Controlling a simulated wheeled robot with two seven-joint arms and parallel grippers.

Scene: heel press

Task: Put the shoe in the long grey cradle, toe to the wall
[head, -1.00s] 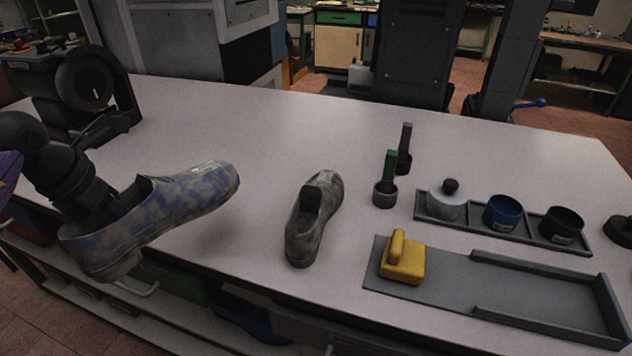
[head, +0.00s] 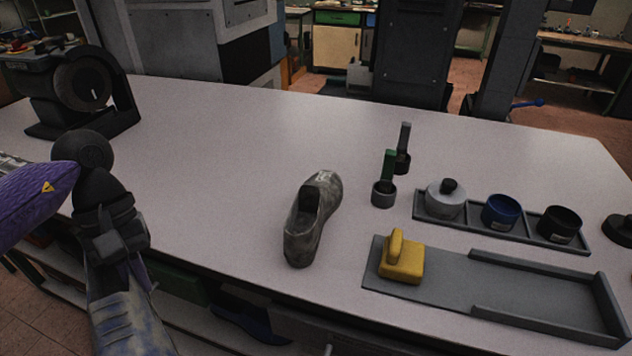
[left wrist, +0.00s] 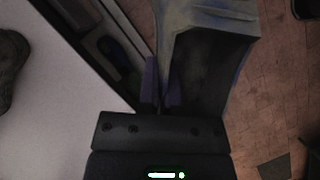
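A blue, stained shoe (head: 128,320) hangs from my left gripper (head: 116,240) at the lower left of the head view, beyond the table's front edge. The left wrist view shows the fingers (left wrist: 161,88) shut on a wall of the shoe (left wrist: 210,60); part of the shoe runs out of frame. A grey, worn shoe (head: 312,220) stands on the table, apart from the gripper. The long grey cradle (head: 450,290) lies at the front right, with raised walls around its right part. My right gripper is not in view.
A yellow block with a handle (head: 402,262) sits on the cradle's left end. Behind it, a tray (head: 475,229) holds a grey, a blue and a black pot. Two brushes in cups (head: 384,192) stand nearby. A dark machine (head: 85,95) stands at far left. The table's middle left (head: 210,180) is clear.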

